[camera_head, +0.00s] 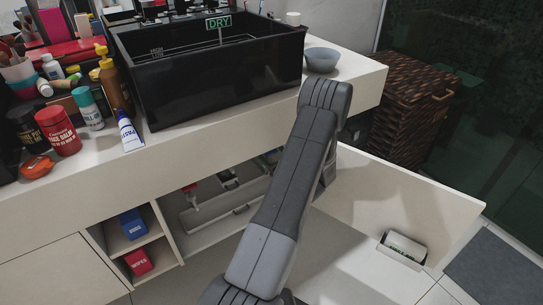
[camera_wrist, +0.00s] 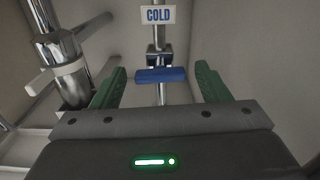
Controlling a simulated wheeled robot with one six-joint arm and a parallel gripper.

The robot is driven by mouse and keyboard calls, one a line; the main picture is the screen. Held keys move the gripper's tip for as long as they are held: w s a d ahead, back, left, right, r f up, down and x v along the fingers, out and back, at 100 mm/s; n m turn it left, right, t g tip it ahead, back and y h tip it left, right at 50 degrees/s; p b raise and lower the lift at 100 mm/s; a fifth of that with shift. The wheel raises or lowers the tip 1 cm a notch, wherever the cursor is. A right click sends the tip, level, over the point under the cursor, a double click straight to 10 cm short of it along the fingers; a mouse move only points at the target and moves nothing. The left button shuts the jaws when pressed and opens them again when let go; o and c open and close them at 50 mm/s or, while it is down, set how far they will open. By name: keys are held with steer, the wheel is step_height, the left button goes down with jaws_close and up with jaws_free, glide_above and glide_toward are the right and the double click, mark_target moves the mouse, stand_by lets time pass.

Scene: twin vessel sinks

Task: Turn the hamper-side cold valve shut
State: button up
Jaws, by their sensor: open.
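In the wrist view the cold valve's blue lever handle (camera_wrist: 161,75) lies crosswise to its upright metal pipe (camera_wrist: 161,94). A white tag reading COLD (camera_wrist: 158,15) is above it. My gripper (camera_wrist: 161,68) is open, with one green finger to the left of the handle and one to the right. A gap shows on each side, and neither finger appears to touch it. In the head view my arm reaches toward the cabinet under the counter; its gripper is hidden there. The woven hamper (camera_head: 408,112) stands beside the counter's right end.
Chrome drain pipes (camera_wrist: 57,62) stand close to the left of my gripper, and a pale wall is close on the right. In the head view, an open cabinet door (camera_head: 395,205) is right of my arm. A black sink (camera_head: 215,80) sits on the counter (camera_head: 190,148) above.

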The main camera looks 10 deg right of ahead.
steer(key=shift+w+a, duration=0.25)
steer(key=shift+w, duration=0.4)
steer(key=c, duration=1)
steer(key=shift+o, duration=0.2)
steer(key=shift+m, duration=0.4)
steer(key=o, duration=1)
steer(key=shift+c, duration=0.2)
steer(key=shift+s, duration=0.1)
steer(key=p+v, duration=0.3)
steer(key=v, duration=1)
steer(key=shift+s, duration=0.3)
steer(key=shift+w+d, duration=0.1)
